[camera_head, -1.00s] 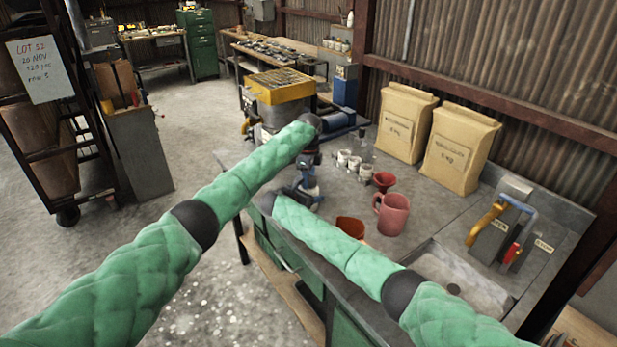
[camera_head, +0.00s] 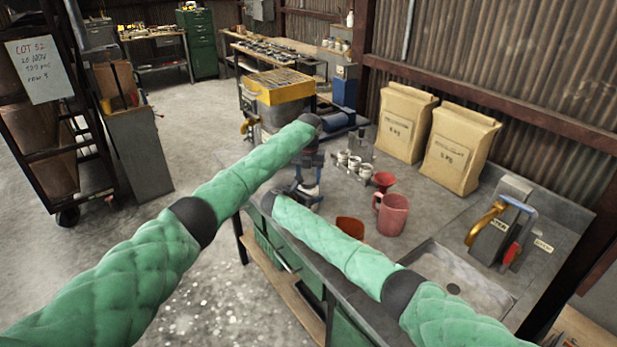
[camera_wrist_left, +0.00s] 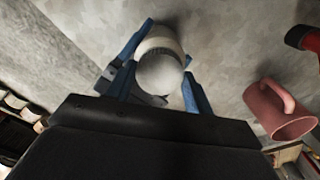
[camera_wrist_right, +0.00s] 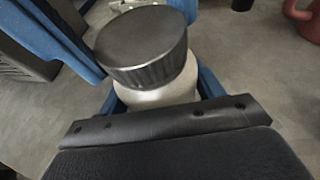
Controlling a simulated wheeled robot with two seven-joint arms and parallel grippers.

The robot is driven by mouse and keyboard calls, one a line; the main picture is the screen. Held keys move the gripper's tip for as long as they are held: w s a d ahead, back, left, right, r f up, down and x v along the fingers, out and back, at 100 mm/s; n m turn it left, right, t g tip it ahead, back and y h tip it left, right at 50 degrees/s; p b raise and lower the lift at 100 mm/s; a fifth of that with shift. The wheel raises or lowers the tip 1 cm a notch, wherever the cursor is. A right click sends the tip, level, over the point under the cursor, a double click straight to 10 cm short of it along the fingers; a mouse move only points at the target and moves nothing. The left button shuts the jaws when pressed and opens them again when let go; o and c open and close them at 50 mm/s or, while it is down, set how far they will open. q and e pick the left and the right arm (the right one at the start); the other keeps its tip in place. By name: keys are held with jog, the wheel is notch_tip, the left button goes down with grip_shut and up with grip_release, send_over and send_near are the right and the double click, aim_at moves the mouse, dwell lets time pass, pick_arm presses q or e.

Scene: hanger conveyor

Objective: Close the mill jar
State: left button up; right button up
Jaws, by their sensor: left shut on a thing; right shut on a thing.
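A grey metal lid with a ribbed side (camera_wrist_right: 141,48) is between the blue fingers of my left gripper (camera_head: 312,162), which is shut on it. In the left wrist view its round face (camera_wrist_left: 160,74) looks pale. Directly below it, my right gripper (camera_head: 298,196) is shut on the white mill jar (camera_wrist_right: 158,96). The jar's white side also shows in the head view (camera_head: 313,189). The lid overlaps the jar's top in the right wrist view; I cannot tell whether it is seated. The jar's mouth and lower part are hidden.
Several small white pots (camera_head: 348,160) are behind. Paper sacks (camera_head: 404,123) line the wall; a sink (camera_head: 455,288) is at front right.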

pick_arm(q)
jog(key=shift+w+r+m, duration=0.1)
jog(key=shift+m, duration=0.8)
jog(key=o, duration=1)
jog(key=shift+r, duration=2.2)
